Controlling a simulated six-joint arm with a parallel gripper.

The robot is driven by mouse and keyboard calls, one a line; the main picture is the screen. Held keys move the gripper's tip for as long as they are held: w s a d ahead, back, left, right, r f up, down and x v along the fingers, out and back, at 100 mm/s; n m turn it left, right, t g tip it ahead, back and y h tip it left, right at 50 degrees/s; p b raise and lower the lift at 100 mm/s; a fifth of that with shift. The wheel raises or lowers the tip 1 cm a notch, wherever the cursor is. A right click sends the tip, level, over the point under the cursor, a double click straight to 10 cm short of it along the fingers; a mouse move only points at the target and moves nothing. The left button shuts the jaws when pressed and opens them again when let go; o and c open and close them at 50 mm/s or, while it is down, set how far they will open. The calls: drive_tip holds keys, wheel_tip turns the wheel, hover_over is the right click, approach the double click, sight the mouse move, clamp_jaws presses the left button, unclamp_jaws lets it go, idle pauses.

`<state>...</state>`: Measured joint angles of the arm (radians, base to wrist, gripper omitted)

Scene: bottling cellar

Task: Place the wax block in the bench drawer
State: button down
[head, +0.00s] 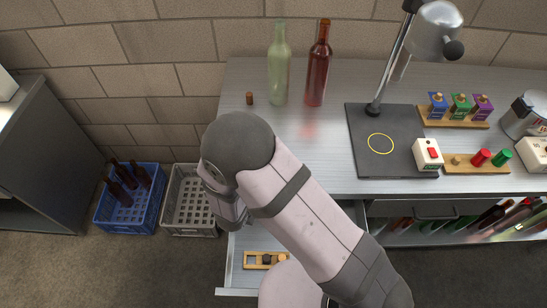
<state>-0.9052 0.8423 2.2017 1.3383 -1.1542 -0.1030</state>
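The bench drawer (237,250) is pulled open below the left front of the bench. Inside it lies a wooden holder (250,266) with a dark and an orange round piece. I cannot make out a wax block; it may be hidden behind my arm or outside the view. My arm crosses in front of the bench, and its end, with my gripper (232,214), points down over the back left part of the drawer. The fingertips cannot be made out, so I cannot tell whether they are open or hold anything.
On the bench (300,150) stand a green bottle (278,68), a red bottle (318,66), a small cork (249,98), a lamp (390,60) on a dark base, and racks of small items at right. A blue crate (105,215) and grey crate (190,232) stand left of the drawer.

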drive_tip(key=shift+f, duration=0.1)
drive_tip(key=c, duration=1.5)
unclamp_jaws()
drive_tip(key=shift+s+r, duration=0.1)
drive_tip(key=shift+r, duration=0.1)
drive_tip(key=b+v, duration=0.2)
drive_tip(key=v, duration=0.9)
drive_tip(key=shift+s+a+r, duration=0.15)
drive_tip(key=shift+s+a, duration=0.05)
drive_tip(key=shift+s, duration=0.1)
drive_tip(key=shift+w, duration=0.1)
